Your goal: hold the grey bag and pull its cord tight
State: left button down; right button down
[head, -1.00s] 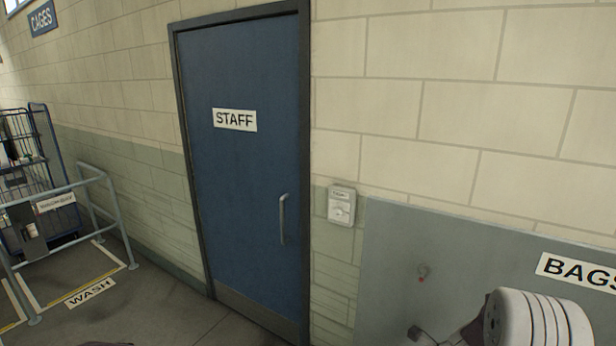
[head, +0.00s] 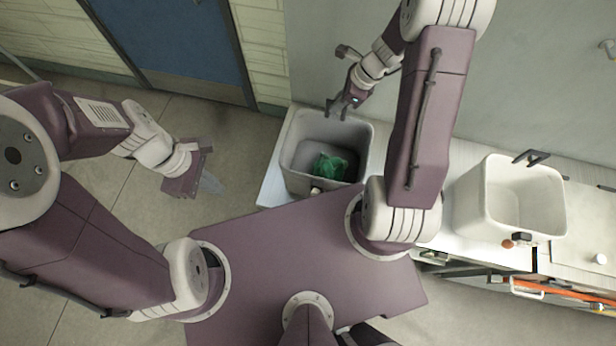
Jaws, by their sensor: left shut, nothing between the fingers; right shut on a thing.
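The grey bag (head: 292,157) stands open on the pale bench in the head view, with a crumpled green thing (head: 332,168) inside. A small pale piece (head: 317,190) shows at its near rim; I cannot tell whether it belongs to the cord, which I cannot make out. My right gripper (head: 341,105) is shut at the bag's far rim, on the bag as it looks; the exact part gripped is too small to tell. My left gripper (head: 210,184) is shut and empty, well left of the bag over the floor.
A white bag (head: 478,200) stands open on the bench to the right, with a dark bracket behind it and a small orange-brown knob (head: 508,244) at its near rim. A blue door (head: 185,40) is behind. The floor between my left gripper and the bench is clear.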

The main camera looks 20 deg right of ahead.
jog(key=shift+s, duration=0.1)
pick_arm(q)
jog(key=w+d+f+n+g+h, duration=0.1)
jog(key=d+f+n+h, duration=0.3)
jog(key=n, duration=0.8)
jog(key=d+f+n+g+h, duration=0.1)
jog(key=d+f+n+h, duration=0.1)
jog(key=d+n+h, duration=0.75)
pick_arm(e)
jog(key=shift+w+f, duration=0.1)
jog(key=shift+w, duration=0.2)
pick_arm(q)
jog(key=s+a+f+n+t, duration=0.2)
jog(key=s+f+n+t, duration=0.25)
jog(key=f+n, duration=0.7)
pick_arm(e)
jog(key=shift+s, duration=0.15)
pick_arm(q)
jog(key=d+n, duration=0.2)
jog(key=d, duration=0.7)
jog(key=shift+d+r+n+y, duration=0.15)
jog(key=shift+d+n+y, duration=0.15)
jog(key=shift+n+y, duration=0.1)
jog(key=shift+g, duration=0.25)
